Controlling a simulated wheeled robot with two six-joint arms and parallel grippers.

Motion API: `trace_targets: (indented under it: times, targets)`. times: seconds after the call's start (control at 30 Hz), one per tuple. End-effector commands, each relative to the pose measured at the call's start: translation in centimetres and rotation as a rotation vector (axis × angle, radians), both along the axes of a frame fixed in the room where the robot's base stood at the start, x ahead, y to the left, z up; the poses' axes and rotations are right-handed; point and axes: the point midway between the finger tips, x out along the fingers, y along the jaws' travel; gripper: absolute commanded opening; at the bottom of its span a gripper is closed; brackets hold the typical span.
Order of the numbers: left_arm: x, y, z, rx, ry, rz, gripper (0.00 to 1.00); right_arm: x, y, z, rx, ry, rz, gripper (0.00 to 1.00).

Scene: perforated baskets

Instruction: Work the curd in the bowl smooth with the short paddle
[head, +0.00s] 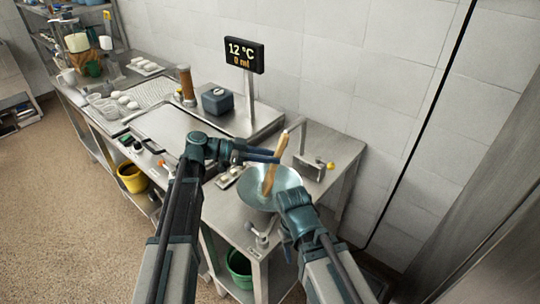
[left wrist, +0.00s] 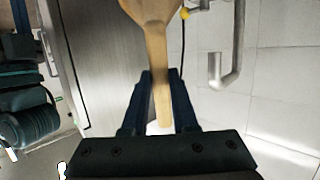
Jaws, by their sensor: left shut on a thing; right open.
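My left gripper (head: 274,156) is shut on the handle of the wooden paddle (head: 270,178). The paddle tilts, its lower end inside the metal bowl (head: 248,192). In the left wrist view the handle lies between the two fingers (left wrist: 160,78), and the paddle's wider part (left wrist: 148,10) is at the top edge. My right gripper (head: 290,196) is open at the bowl's front right rim and hides part of it. I cannot make out the curd in the bowl.
A metal tap or bracket (head: 308,165) stands on the counter behind the bowl. A display on a post (head: 244,54) reads 12 °C and 0 ml. A blue-grey box (head: 217,101) sits behind the large tray. A yellow bucket (head: 132,178) and a green bucket (head: 240,268) are below.

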Motion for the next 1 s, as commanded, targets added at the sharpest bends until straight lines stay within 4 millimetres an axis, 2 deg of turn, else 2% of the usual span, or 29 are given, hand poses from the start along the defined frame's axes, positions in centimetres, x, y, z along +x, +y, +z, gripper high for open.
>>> trace_targets:
  times: [0.57,1.0]
  targets:
    - [1.8,0.2,-0.3,-0.001,0.0,0.0,0.0,0.0,0.0,-0.3,0.0,0.0,0.0,0.5]
    - [1.0,0.1,-0.2,0.001,-0.001,0.001,0.0,0.0,0.0,-0.2,0.0,0.0,0.0,0.5]
